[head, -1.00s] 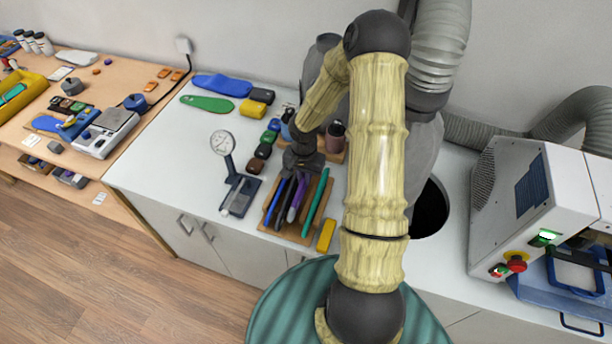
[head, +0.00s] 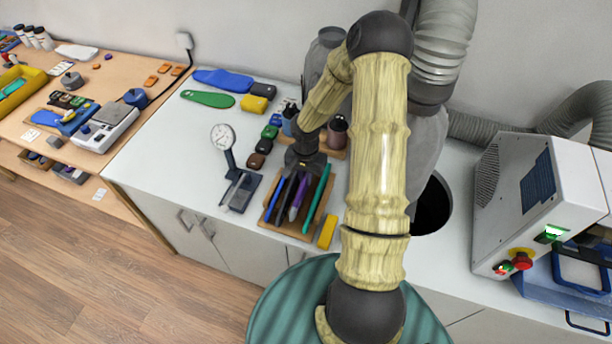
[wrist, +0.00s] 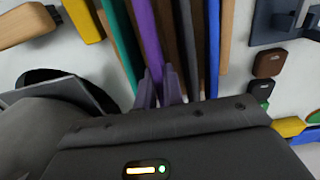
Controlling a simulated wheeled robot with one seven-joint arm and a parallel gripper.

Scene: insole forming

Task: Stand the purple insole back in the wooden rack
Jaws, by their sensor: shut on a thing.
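The purple insole (head: 301,196) is upright on edge in the wooden rack (head: 288,229), between a green insole and a dark one. My gripper (head: 298,170) is at the rack's back end, fingers pointing down toward it. In the wrist view, the fingertips (wrist: 158,90) are closed around the near end of the purple insole (wrist: 147,40). The insole runs away from them along a slot. Whether its lower edge rests on the rack floor is hidden.
Green (head: 316,200), dark and blue (head: 274,200) insoles stand close beside it in the rack. A dial gauge (head: 224,138) stands left, a yellow block (head: 327,232) right. Small dark and green blocks and cups crowd the back. A grey machine (head: 530,205) is far right.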

